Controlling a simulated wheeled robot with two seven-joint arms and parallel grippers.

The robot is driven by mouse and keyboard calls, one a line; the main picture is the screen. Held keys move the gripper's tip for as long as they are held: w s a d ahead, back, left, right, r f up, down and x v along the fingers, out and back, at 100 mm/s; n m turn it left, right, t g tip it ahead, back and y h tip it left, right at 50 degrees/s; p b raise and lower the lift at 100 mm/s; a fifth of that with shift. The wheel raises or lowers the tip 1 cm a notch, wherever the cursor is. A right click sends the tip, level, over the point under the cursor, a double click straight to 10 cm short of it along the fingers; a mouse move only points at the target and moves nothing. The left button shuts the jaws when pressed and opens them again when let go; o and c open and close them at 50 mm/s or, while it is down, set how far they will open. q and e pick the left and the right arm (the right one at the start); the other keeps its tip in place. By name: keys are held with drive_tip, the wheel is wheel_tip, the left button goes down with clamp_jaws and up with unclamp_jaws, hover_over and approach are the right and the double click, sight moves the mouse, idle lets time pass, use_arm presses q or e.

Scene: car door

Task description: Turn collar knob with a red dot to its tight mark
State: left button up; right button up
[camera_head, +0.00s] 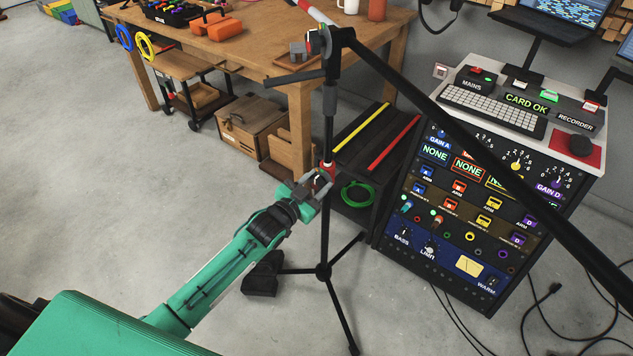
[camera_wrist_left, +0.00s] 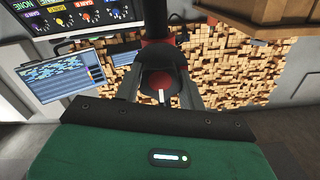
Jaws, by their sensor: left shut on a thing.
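A black microphone stand (camera_head: 327,130) stands upright on tripod legs, with a long boom slanting down to the right. A red collar (camera_head: 329,168) sits partway up its pole. My left gripper (camera_head: 320,181) is at the pole by this collar, and its fingers hide most of the knob there. In the left wrist view my left gripper (camera_wrist_left: 161,96) is shut on a dark round knob (camera_wrist_left: 158,82). The knob shows a red area and a white line pointing toward the palm. I cannot make out a separate red dot or the tight mark. My right gripper is not in view.
A wooden table (camera_head: 260,50) stands behind the stand. A black shelf (camera_head: 352,150) with yellow and red bars is just right of the pole. A rack console (camera_head: 470,190) stands at the right. Cables lie on the floor at lower right; the floor at left is clear.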

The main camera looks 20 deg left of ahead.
use_arm(q)
drive_tip(key=o, duration=1)
drive_tip(key=shift+c, duration=0.2)
drive_tip(key=p+v, duration=0.1)
drive_tip(key=v, duration=1.2)
drive_tip(key=shift+s, duration=0.4)
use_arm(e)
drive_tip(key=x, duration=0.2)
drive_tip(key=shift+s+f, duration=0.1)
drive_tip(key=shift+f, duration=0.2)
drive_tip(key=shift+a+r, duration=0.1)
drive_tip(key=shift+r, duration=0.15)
